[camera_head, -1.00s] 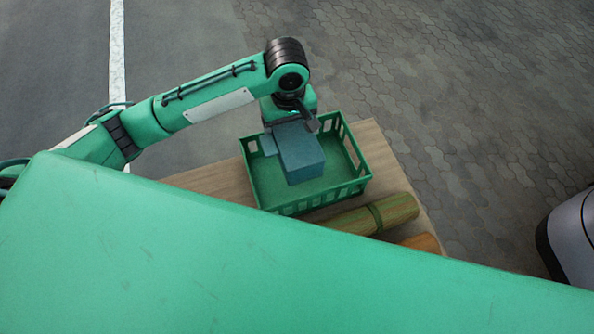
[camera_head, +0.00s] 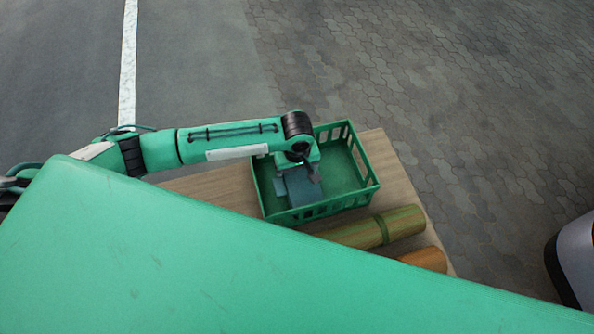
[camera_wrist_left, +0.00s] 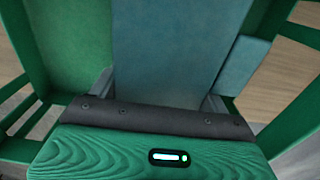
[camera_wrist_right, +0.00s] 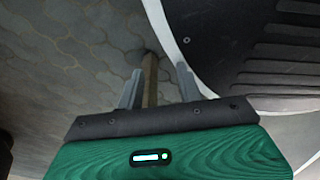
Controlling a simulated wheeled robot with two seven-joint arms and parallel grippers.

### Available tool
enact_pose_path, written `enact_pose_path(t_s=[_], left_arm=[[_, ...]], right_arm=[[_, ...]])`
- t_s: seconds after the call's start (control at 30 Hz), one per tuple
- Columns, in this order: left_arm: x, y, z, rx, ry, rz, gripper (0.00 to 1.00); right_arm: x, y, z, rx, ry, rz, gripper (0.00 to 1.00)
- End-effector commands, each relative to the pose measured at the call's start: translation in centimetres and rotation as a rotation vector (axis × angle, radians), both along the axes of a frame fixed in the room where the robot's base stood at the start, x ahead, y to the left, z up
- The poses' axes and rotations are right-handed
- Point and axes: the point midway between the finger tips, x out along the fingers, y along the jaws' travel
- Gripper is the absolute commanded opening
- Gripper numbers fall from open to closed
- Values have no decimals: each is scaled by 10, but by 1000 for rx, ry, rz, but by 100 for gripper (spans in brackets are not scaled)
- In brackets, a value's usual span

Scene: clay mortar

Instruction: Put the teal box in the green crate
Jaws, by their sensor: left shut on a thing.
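The teal box (camera_head: 306,188) is inside the green crate (camera_head: 368,190), within its walls in the head view. My left gripper (camera_head: 297,172) is shut on the box from above and partly hides it. In the left wrist view the box (camera_wrist_left: 180,45) fills the space between the fingers, with a smaller teal piece (camera_wrist_left: 243,65) at its right side. Green crate walls (camera_wrist_left: 70,40) show around it. I cannot tell whether the box touches the crate floor. My right gripper (camera_wrist_right: 160,85) shows only in its wrist view, with its fingers apart and nothing held.
The crate stands on a wooden table (camera_head: 400,185). A green cylinder (camera_head: 375,229) lies close to the crate's near side, with an orange cylinder (camera_head: 425,259) beside it. A rounded grey object (camera_head: 575,260) is at the right edge. My green body hides the near table.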

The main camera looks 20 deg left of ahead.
Motion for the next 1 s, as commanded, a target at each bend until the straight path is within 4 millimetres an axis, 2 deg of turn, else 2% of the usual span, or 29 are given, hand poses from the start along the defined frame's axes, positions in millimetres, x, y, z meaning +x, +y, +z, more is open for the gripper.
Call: enact_pose_path(t_s=[0.37, 0.4, 0.5, 0.8, 1.0], left_arm=[[0, -1, -6, -1, 0, 0, 48], [0, 0, -6, -1, 0, 0, 82], [0, 0, -6, -1, -1, 0, 100], [1, 0, -4, 0, -2, -1, 100], [1, 0, 29, -3, -4, -1, 100]], right_arm=[[-4, 0, 2, 0, 4, -1, 36], [-4, 0, 1, 1, 3, -1, 36], [-3, 0, 1, 1, 0, -1, 36], [8, 1, -1, 1, -10, -2, 36], [11, 2, 4, 2, -14, -2, 36]])
